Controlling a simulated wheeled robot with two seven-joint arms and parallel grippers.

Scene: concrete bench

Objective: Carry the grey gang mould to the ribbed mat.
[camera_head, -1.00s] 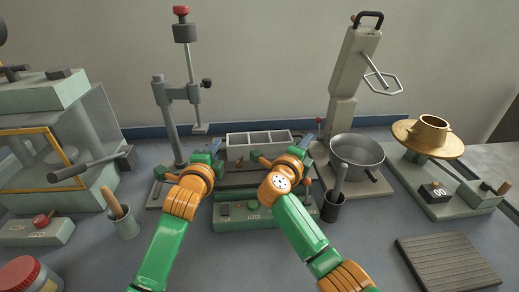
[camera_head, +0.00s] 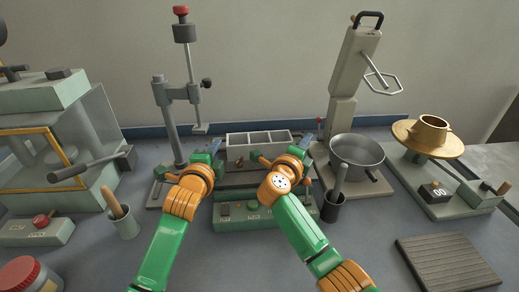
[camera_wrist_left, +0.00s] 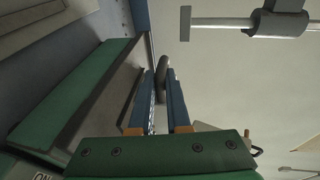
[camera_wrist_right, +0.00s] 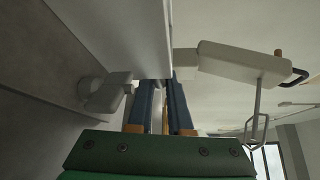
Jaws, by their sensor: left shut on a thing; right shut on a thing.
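The grey gang mould (camera_head: 259,138), an open box with several compartments in a row, is at the vibrating table (camera_head: 253,212) with a green base. My left gripper (camera_head: 217,150) is at its left end and my right gripper (camera_head: 303,147) at its right end, both shut on it. In the left wrist view a dark rounded piece (camera_wrist_left: 162,70) shows at the fingertips. In the right wrist view the mould's pale wall (camera_wrist_right: 125,30) runs up to the fingers. Whether its underside touches the table is unclear. The ribbed mat (camera_head: 447,262) lies bare at front right.
A steel bowl (camera_head: 357,152) on a stand and a dark cup (camera_head: 333,207) with a tool stand right of the table. A flow table with a brass cone (camera_head: 432,132) is behind the mat. A stand with a plunger (camera_head: 168,120) rises at left.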

